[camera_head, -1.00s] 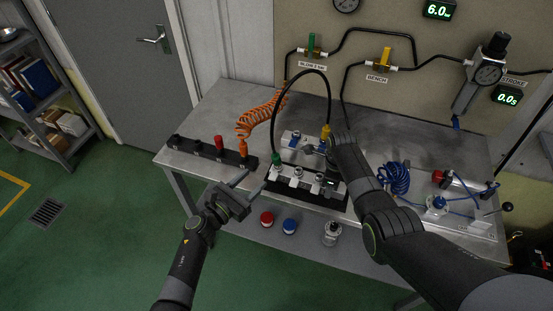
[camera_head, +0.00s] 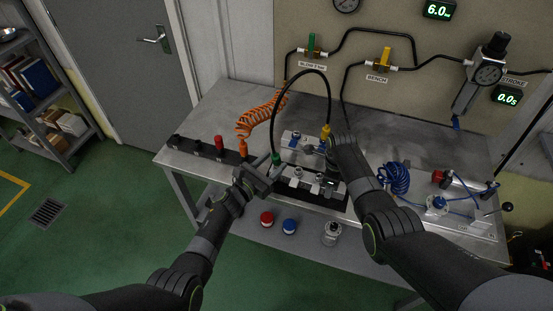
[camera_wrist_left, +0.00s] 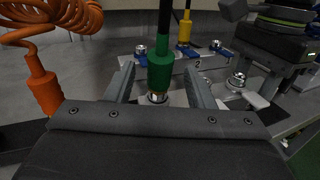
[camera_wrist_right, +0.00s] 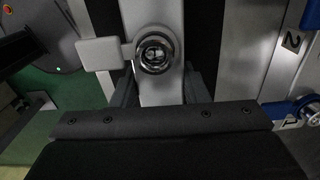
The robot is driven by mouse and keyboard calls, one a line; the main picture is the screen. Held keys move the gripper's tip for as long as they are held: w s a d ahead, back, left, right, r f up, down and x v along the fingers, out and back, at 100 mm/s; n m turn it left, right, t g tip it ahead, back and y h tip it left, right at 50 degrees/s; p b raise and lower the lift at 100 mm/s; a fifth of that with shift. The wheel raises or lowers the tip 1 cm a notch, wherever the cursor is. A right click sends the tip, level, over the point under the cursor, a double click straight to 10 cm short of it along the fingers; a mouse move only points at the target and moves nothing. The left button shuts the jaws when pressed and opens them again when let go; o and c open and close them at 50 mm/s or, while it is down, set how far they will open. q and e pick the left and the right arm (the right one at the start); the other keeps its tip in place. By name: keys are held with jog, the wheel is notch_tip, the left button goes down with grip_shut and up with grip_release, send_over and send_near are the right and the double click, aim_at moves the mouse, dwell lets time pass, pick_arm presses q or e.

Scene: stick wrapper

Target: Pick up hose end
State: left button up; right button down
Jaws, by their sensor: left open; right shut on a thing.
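A black hose (camera_head: 302,72) arches over the bench between a green end (camera_head: 276,158) and a yellow end (camera_head: 326,131). The green end (camera_wrist_left: 161,55) stands upright over a metal fitting in the left wrist view, between the fingers of my left gripper (camera_wrist_left: 160,85). That gripper (camera_head: 266,174) is open, one finger on either side, with visible gaps. The yellow end (camera_wrist_left: 184,30) is further back on a numbered plate. My right gripper (camera_wrist_right: 158,90) is shut on a grey metal block (camera_wrist_right: 160,88) with a round fitting and side tab, on the front rail.
An orange coiled hose (camera_head: 262,112) ends on a dark rail (camera_head: 196,147) just left of my left gripper. The plate with blue taps (camera_head: 296,141) is behind. A blue coil (camera_head: 395,178) lies to the right. Red (camera_head: 267,218) and blue (camera_head: 289,226) caps are below the bench front.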

pick_arm(q)
jog(key=shift+x, duration=1.05)
jog(key=shift+c, duration=0.4)
grip_shut()
